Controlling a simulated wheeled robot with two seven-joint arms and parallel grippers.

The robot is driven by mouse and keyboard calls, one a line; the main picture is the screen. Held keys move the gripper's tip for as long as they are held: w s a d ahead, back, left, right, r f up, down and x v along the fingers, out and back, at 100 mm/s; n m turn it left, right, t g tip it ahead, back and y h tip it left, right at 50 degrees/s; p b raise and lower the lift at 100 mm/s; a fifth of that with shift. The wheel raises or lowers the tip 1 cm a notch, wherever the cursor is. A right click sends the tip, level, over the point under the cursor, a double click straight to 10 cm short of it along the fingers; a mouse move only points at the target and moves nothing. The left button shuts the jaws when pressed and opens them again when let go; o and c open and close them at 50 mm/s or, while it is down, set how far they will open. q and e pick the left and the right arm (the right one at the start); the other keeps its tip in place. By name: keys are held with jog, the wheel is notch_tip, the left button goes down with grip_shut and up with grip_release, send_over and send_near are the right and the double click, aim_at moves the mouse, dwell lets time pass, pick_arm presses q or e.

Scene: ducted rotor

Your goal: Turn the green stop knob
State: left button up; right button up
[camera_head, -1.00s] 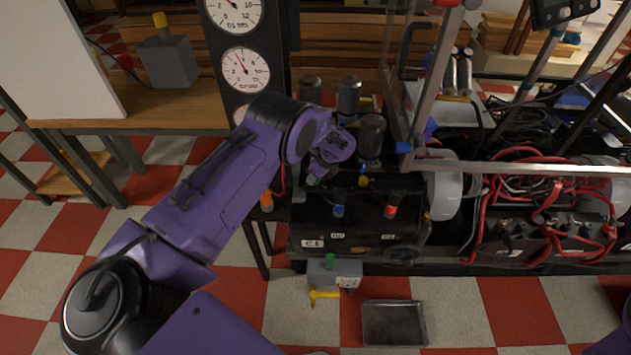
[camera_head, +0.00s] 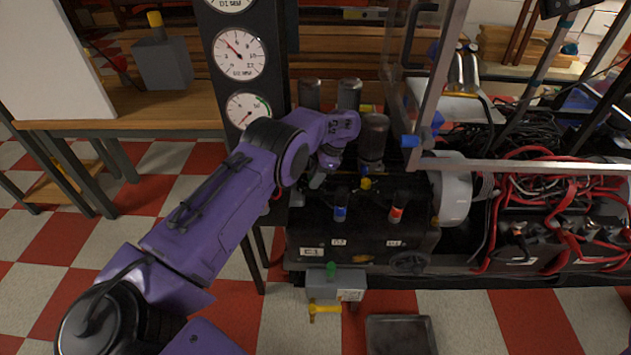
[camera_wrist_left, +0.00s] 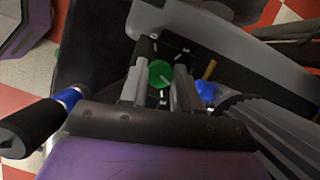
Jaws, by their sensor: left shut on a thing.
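The green knob (camera_wrist_left: 160,74) is round and bright green, with a pale line on its face, in the left wrist view. My left gripper (camera_wrist_left: 158,88) has one finger on each side of it and is shut on it. In the head view my left gripper (camera_head: 318,178) is at the left end of the black control box (camera_head: 362,238), below the dark cylinders; its hand and wrist hide the knob there. My right gripper is out of view.
A blue-tipped lever (camera_head: 341,212) and a red-tipped lever (camera_head: 396,213) stand on the box right of my gripper. The gauge panel (camera_head: 240,53) rises behind my arm. A grey box with a green top button (camera_head: 331,268) and a metal tray (camera_head: 400,335) are below.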

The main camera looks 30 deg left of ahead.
pick_arm(q)
jog(key=shift+n+h+b, duration=0.3)
jog(key=shift+n, duration=0.2)
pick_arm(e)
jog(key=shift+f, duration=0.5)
pick_arm(q)
jog(key=o, duration=1.1)
jog(key=shift+w, duration=0.1)
jog(key=shift+c, duration=0.2)
